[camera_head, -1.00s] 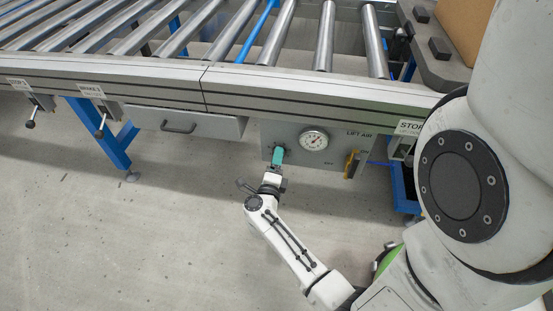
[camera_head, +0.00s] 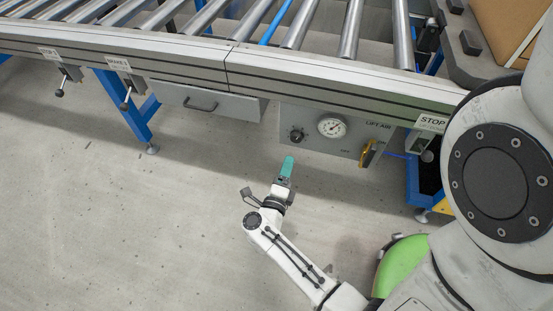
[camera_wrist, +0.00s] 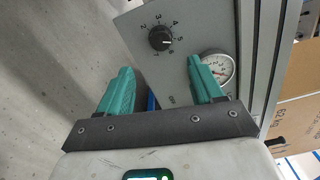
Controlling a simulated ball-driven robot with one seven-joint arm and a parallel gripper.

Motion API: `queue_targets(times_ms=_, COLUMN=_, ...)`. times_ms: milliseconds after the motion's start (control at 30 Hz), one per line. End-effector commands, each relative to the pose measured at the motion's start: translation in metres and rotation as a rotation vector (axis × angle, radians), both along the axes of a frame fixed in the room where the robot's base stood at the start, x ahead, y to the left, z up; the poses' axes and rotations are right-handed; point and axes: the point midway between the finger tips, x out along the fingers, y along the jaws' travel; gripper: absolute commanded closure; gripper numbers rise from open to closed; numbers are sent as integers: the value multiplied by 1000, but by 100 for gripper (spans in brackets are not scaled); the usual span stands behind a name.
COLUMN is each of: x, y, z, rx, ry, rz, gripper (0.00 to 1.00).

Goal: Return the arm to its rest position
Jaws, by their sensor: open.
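My gripper (camera_head: 287,167) has teal fingers and is at the end of my white arm, in front of and below the conveyor's control panel (camera_head: 312,122). In the wrist view my gripper (camera_wrist: 160,88) is open, with its two fingers apart and nothing between them. The black dial knob (camera_head: 297,136) on the panel is clear of the fingers. The knob also shows in the wrist view (camera_wrist: 159,39), with numbers around it, beyond the gap between the fingers.
A round gauge (camera_head: 332,126) and a yellow lever (camera_head: 368,153) sit on the panel. A drawer (camera_head: 205,103) and a blue leg (camera_head: 125,105) are to the left. A cardboard box (camera_head: 508,25) stands at the upper right. Grey floor (camera_head: 120,220) is open at the left.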

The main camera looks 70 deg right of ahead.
Motion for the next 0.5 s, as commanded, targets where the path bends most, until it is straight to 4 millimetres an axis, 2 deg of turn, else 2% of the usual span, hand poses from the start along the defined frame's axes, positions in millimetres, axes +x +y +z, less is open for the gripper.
queue_targets(times_ms=333, x=1, y=0, z=1, rx=-1, ry=0, rz=3, gripper=34)
queue_targets(times_ms=433, x=17, y=1, z=9, rx=-21, ry=17, rz=87, gripper=34)
queue_targets(times_ms=500, x=38, y=6, z=19, rx=-48, ry=44, rz=200, gripper=34)
